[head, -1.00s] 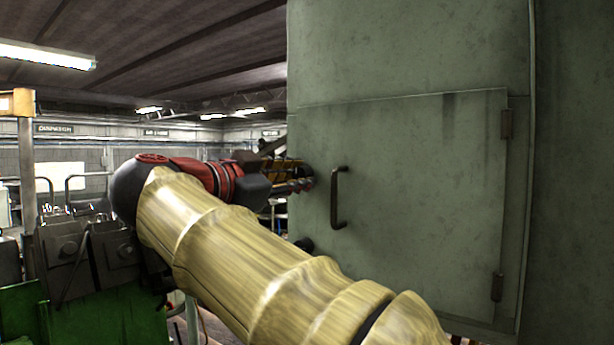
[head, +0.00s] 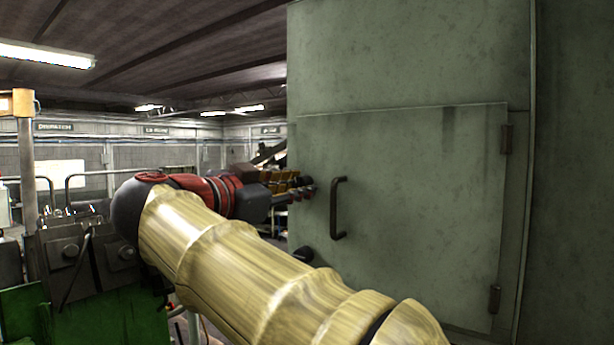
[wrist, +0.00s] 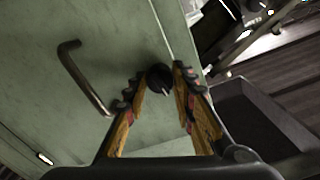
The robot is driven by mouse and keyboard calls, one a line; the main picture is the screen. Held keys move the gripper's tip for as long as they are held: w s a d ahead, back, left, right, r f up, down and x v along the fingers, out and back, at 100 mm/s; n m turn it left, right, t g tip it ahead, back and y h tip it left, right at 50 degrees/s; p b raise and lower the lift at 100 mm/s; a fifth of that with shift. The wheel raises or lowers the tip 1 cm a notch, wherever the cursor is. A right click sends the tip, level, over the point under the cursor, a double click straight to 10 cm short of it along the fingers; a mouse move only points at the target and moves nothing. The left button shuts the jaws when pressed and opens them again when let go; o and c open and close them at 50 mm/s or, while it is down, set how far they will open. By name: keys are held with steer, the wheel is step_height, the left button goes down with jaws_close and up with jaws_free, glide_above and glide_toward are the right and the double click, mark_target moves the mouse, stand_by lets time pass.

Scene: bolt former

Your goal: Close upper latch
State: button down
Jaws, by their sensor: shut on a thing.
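The upper latch (wrist: 160,78) is a dark round knob at the edge of the grey-green door (head: 420,200). In the wrist view it sits between the yellow, black and red fingers of my gripper (wrist: 158,80), which is shut on it. In the head view my gripper (head: 304,188) is at the door's left edge, beside the upper end of the handle. There the fingers hide the upper latch, so its turn angle cannot be told. A second dark knob (head: 303,254), the lower latch, shows below my gripper, apart from it.
A dark bar handle (head: 337,208) stands out from the door, close to the right of my gripper. It also shows left of the fingers in the wrist view (wrist: 85,78). Hinges (head: 507,139) are on the door's right side. A green machine part (head: 75,315) stands at lower left.

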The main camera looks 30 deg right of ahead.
steer(key=shift+r+n+p, duration=0.2)
steer(key=shift+n+p, duration=1.4)
steer(key=shift+p, duration=0.75)
steer(key=shift+f+n+p, duration=0.1)
steer(key=shift+n+p, duration=0.2)
steer(key=shift+p, duration=0.1)
steer(key=shift+n+p, duration=0.5)
steer(key=shift+p, duration=0.25)
steer(key=n, duration=0.4)
steer(key=c, duration=1.3)
jaws_free()
steer(key=shift+f, duration=0.1)
steer(key=shift+o, duration=0.2)
steer(key=shift+a, duration=0.1)
steer(key=v, duration=0.8)
